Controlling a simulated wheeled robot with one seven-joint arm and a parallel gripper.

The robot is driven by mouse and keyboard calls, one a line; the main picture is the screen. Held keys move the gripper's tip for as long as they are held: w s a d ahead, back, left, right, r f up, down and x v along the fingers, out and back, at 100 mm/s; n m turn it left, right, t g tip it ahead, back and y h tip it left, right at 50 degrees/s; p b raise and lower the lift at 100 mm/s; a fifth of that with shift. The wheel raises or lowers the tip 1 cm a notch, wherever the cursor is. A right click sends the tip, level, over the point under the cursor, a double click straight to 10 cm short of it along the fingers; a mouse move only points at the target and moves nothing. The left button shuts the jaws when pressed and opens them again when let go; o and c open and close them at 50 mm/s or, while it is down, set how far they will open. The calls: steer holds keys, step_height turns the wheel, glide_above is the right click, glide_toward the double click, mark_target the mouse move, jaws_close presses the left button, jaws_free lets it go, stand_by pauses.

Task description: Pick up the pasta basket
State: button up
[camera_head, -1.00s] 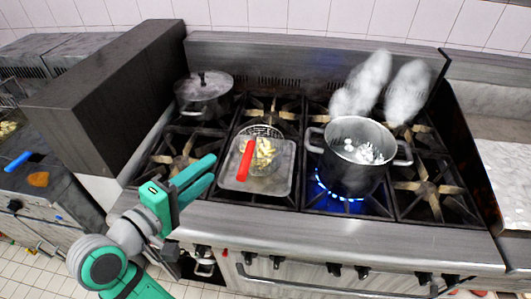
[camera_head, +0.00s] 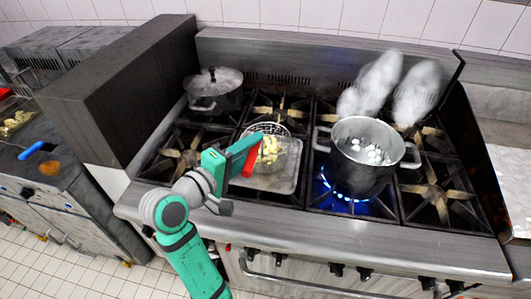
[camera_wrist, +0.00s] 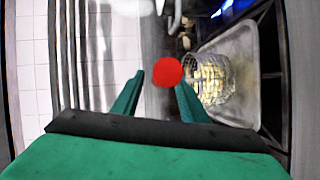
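The pasta basket (camera_head: 268,150) is a wire mesh basket with pale yellow pasta in it and a red handle (camera_head: 251,160). It sits on a grey metal tray (camera_head: 284,183) on the stove. My gripper (camera_head: 240,152) is at the red handle, which partly hides it in the head view. In the wrist view my gripper (camera_wrist: 160,100) has its two green fingers apart. The round end of the red handle (camera_wrist: 168,71) shows between them, nearer the right finger. Whether a finger touches it is unclear. The mesh basket (camera_wrist: 212,80) is beyond the right finger.
A steaming pot (camera_head: 362,158) stands on a lit burner (camera_head: 345,198) right of the tray. A lidded pot (camera_head: 214,92) stands at the back left. A tall dark block (camera_head: 120,90) borders the stove on the left. Stove knobs line the front.

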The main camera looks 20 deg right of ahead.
steer(key=shift+w+d+f, duration=0.1)
steer(key=shift+w+d, duration=0.1)
steer(key=shift+d, duration=0.55)
steer(key=shift+a, duration=0.1)
jaws_close()
